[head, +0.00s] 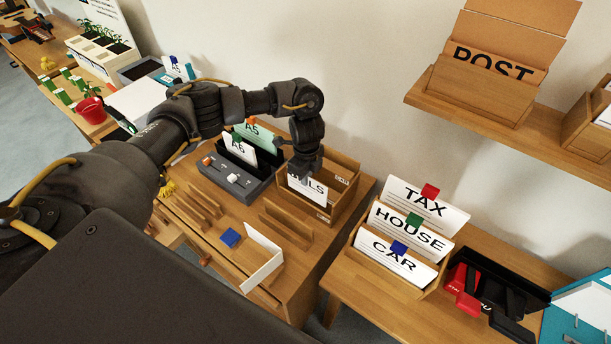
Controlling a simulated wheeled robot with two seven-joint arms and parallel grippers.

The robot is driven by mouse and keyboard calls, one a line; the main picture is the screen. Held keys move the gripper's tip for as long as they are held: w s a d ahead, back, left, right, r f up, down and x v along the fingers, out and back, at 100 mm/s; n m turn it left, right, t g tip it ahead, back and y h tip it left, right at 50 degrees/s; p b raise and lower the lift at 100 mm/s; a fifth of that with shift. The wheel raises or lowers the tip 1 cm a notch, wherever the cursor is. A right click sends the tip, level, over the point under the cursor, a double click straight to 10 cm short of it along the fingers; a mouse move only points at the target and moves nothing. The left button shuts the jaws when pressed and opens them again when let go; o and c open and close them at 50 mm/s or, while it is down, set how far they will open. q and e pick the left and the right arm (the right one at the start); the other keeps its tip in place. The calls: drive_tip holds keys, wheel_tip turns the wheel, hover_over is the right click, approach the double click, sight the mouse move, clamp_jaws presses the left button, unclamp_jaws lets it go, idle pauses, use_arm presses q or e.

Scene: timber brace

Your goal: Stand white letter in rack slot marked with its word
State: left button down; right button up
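The white letter (316,194) is marked with a word that looks like BILLS, partly covered by a finger. It stands nearly upright at the front of a wooden rack (347,205) on the left desk. Its lower edge appears to be behind the rack's front wall; I cannot tell whether it touches the bottom. My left gripper (305,172) points down over the rack and appears shut on the letter's upper edge. Small word labels on the rack are too small to read surely. My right gripper is not in view.
A grey holder (236,181) with A5 and A6 cards stands left of the rack. Right, a wooden holder (386,273) has TAX, HOUSE and CAR cards. A shelf (545,125) with a POST box overhangs.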

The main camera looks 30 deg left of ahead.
use_arm(q)
drive_tip(key=shift+f+b, duration=1)
drive_tip(key=shift+f, duration=0.6)
drive_tip(key=c, duration=1.5)
unclamp_jaws()
drive_tip(key=shift+c, duration=0.2)
drive_tip(key=o, duration=0.5)
drive_tip(key=shift+r, duration=0.15)
wheel_tip(320, 180, up, 8)
drive_tip(key=p, duration=0.8)
